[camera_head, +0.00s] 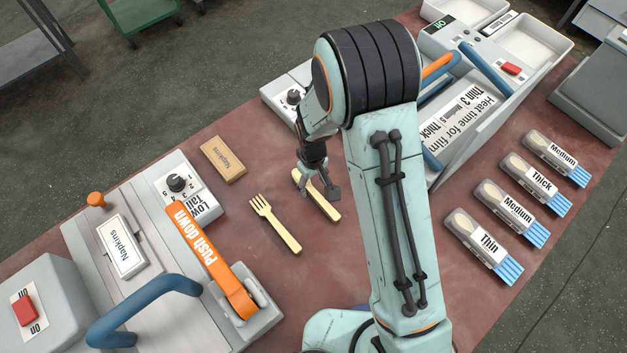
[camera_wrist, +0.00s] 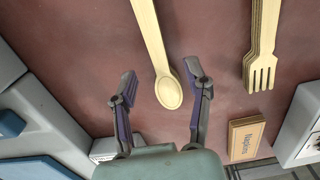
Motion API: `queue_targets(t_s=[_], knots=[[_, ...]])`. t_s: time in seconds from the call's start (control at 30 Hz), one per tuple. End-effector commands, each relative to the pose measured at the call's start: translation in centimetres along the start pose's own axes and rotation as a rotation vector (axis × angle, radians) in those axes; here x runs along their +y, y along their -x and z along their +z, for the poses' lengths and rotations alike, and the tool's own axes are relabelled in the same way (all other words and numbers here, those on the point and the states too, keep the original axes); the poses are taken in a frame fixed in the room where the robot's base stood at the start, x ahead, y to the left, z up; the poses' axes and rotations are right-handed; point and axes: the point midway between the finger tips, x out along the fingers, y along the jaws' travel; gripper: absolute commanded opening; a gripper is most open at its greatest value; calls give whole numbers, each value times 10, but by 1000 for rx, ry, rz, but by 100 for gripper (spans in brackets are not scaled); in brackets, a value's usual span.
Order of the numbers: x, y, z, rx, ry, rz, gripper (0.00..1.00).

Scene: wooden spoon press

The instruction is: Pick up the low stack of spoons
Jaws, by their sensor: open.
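The low stack of pale wooden spoons (camera_head: 329,209) lies on the reddish table in the head view, partly hidden under my gripper (camera_head: 318,189). In the wrist view the spoons (camera_wrist: 168,92) show bowl end toward me, with the handle running up out of the picture. My gripper (camera_wrist: 161,78) is open, with one finger on each side of the spoons near the bowl. I see a gap between each finger and the wood. I cannot tell the exact height of the fingertips above the table.
A stack of wooden forks (camera_head: 275,222) lies just left of the spoons, and also shows in the wrist view (camera_wrist: 262,45). A Napkins block (camera_head: 223,159) lies behind it. The orange-levered press (camera_head: 210,262) stands left, a heat sealer (camera_head: 470,110) right. Several labelled packs (camera_head: 484,243) lie far right.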

Motion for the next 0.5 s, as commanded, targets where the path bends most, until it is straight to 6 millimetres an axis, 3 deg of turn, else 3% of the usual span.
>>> queue_targets(t_s=[0.2, 0.5], knots=[[0, -28, 0, -1, 0, -1, 49], [0, -33, 0, 2, -1, 0, 49]])
